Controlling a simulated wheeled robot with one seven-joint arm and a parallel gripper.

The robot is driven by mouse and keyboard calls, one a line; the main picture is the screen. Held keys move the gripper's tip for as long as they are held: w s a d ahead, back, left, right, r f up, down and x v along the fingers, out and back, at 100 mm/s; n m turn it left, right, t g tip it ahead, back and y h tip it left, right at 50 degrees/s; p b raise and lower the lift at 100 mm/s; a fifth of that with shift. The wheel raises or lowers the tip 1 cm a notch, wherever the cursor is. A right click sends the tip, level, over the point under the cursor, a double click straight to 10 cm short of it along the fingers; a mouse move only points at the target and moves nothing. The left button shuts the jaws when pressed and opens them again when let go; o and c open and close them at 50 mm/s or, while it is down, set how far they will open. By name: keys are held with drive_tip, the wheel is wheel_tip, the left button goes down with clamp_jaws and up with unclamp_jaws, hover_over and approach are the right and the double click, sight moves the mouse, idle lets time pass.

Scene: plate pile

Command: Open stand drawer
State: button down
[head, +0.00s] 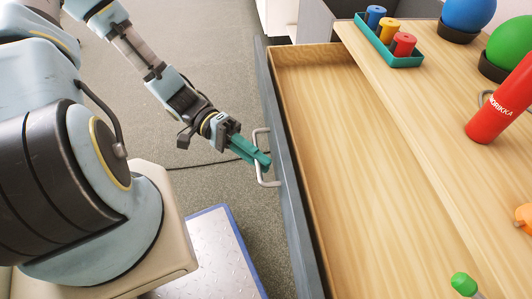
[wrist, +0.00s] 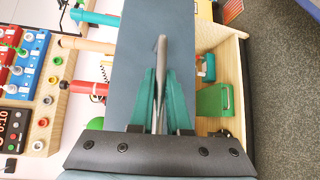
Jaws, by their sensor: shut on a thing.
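The stand drawer (head: 350,160) is pulled out from under the wooden top, its pale wooden inside showing in the head view. Its grey front (head: 285,190) carries a metal bar handle (head: 266,184). My gripper (head: 261,158) has teal fingers and is shut on the handle from the left. In the wrist view my gripper (wrist: 160,92) has its two fingers on either side of the handle (wrist: 161,52), in front of the grey drawer front (wrist: 195,30).
The stand's top (head: 435,110) bears a teal tray (head: 390,60) with coloured cylinders, a blue ball (head: 468,14), a green ball (head: 512,45) and a red cylinder (head: 500,105). Grey floor (head: 215,60) is open left of the drawer. A blue-edged metal plate (head: 205,255) lies below.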

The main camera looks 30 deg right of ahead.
drive_tip(key=shift+w, duration=0.1)
drive_tip(key=c, duration=0.9)
unclamp_jaws()
drive_tip(key=p+v, duration=0.1)
drive_tip(key=v, duration=0.9)
drive_tip(key=shift+w+a, duration=0.15)
drive_tip(key=shift+w, duration=0.2)
drive_tip(key=shift+a, duration=0.1)
